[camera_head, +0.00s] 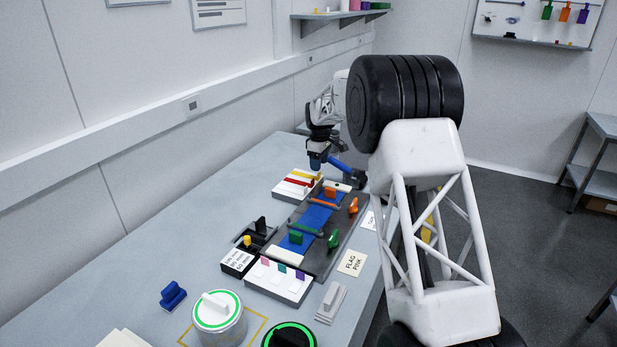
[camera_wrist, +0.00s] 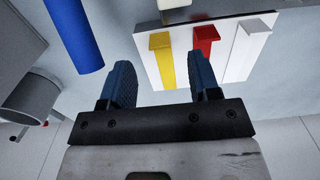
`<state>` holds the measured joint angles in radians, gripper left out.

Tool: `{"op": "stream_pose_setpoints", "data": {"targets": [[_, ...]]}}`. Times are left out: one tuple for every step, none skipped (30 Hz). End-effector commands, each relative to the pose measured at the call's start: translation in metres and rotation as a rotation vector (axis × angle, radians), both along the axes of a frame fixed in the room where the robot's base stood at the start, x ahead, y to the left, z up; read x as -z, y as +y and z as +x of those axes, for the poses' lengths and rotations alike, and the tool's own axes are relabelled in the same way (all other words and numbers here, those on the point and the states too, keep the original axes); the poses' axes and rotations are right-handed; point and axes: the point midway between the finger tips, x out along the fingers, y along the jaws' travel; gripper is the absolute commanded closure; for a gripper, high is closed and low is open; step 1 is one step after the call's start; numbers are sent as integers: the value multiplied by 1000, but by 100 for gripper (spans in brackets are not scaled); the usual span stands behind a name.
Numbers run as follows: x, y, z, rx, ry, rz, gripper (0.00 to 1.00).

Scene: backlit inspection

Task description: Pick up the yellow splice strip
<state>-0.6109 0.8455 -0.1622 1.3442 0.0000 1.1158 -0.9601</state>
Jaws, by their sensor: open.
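The yellow splice strip (camera_wrist: 162,62) lies on a white holder (camera_wrist: 182,77), with a raised tab at its far end. It is the leftmost strip in the wrist view, and it also shows small in the head view (camera_head: 301,176). My gripper (camera_wrist: 163,68) is open, its two blue fingers pointing toward the holder. In the wrist view the yellow strip appears between the fingertips, with nothing held. In the head view my gripper (camera_head: 318,160) is above the far end of the bench, near the holder; its fingertips are hard to make out there.
A red strip (camera_wrist: 204,45) and a white strip (camera_wrist: 246,50) lie beside the yellow one. A blue cylinder (camera_wrist: 75,35) is close to my left finger. A dark tray (camera_head: 343,222) with blue, orange and green parts stands nearby.

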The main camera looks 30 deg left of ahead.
Motion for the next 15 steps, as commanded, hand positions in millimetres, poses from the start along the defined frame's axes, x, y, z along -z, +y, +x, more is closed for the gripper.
{"op": "stream_pose_setpoints", "data": {"targets": [[1, 0, 0, 0, 0, 0, 44], [2, 0, 0, 0, -1, 0, 44], [2, 0, 0, 0, -1, 1, 44], [2, 0, 0, 0, -1, 1, 44], [2, 0, 0, 0, -1, 1, 44], [2, 0, 0, 0, -1, 1, 44], [2, 0, 0, 0, -1, 1, 44], [2, 0, 0, 0, -1, 1, 44], [2, 0, 0, 0, -1, 1, 44], [2, 0, 0, 0, -1, 1, 44], [2, 0, 0, 0, -1, 1, 44], [3, 0, 0, 0, -1, 1, 44], [3, 0, 0, 0, -1, 1, 44], [4, 0, 0, 0, -1, 1, 44], [6, 0, 0, 0, -1, 1, 44]]}}
